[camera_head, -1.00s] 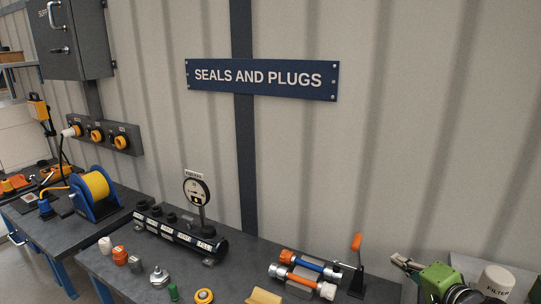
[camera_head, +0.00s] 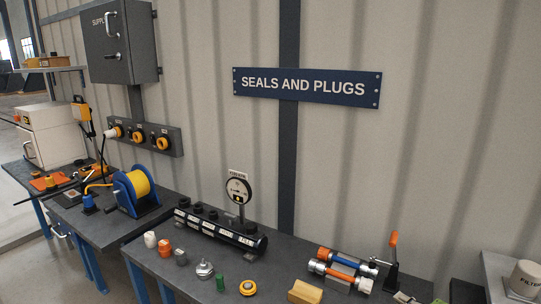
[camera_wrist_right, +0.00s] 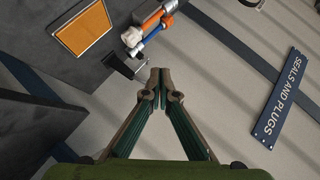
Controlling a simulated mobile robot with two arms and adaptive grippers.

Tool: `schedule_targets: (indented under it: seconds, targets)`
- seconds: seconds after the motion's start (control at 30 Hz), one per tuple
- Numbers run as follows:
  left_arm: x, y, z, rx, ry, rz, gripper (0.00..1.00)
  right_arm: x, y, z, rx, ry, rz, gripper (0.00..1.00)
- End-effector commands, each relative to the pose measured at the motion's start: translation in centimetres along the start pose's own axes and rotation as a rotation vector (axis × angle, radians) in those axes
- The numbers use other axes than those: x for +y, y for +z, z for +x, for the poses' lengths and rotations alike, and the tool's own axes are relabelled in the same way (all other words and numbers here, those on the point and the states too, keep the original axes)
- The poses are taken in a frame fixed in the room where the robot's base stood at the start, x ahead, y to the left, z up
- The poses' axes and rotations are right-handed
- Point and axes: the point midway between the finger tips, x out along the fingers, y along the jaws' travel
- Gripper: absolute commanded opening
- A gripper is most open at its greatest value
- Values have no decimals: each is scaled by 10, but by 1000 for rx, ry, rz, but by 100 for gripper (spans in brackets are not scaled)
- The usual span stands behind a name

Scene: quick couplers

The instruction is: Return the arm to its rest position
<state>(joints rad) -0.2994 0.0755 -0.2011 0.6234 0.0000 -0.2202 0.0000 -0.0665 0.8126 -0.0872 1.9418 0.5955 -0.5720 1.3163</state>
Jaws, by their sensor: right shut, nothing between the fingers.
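My right gripper (camera_wrist_right: 160,78) is shut and empty in the right wrist view, its two fingertips together in front of the bare wall. In the head view only the tip of my right gripper (camera_head: 403,298) shows at the bottom edge, in front of the bench's right part. The orange and blue coupler pieces (camera_head: 340,268) lie on a stand on the bench beside an orange-handled lever (camera_head: 393,250). They also show beyond the fingertips in the wrist view (camera_wrist_right: 152,24), apart from them. My left gripper is in neither view.
A black manifold (camera_head: 220,229) with a gauge (camera_head: 238,191) stands on the bench, with several small plugs in front. A yellow block (camera_head: 305,291) lies near the front. A yellow hose reel (camera_head: 137,190) stands left.

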Motion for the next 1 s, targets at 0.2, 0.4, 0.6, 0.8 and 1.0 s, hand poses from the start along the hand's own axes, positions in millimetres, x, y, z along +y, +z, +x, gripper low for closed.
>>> schedule_targets:
  seconds: [0.2,0.4,0.6,0.8,1.0]
  targets:
    - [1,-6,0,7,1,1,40,31,68,-10,-86,101,-173,0]
    - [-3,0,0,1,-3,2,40,68,154,-44,-228,235,-441,0]
    - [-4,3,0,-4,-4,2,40,100,223,-102,-413,365,-729,0]
    - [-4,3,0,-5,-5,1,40,117,258,-152,-564,441,-893,0]
    - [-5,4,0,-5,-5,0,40,127,280,-199,-708,492,-1000,0]
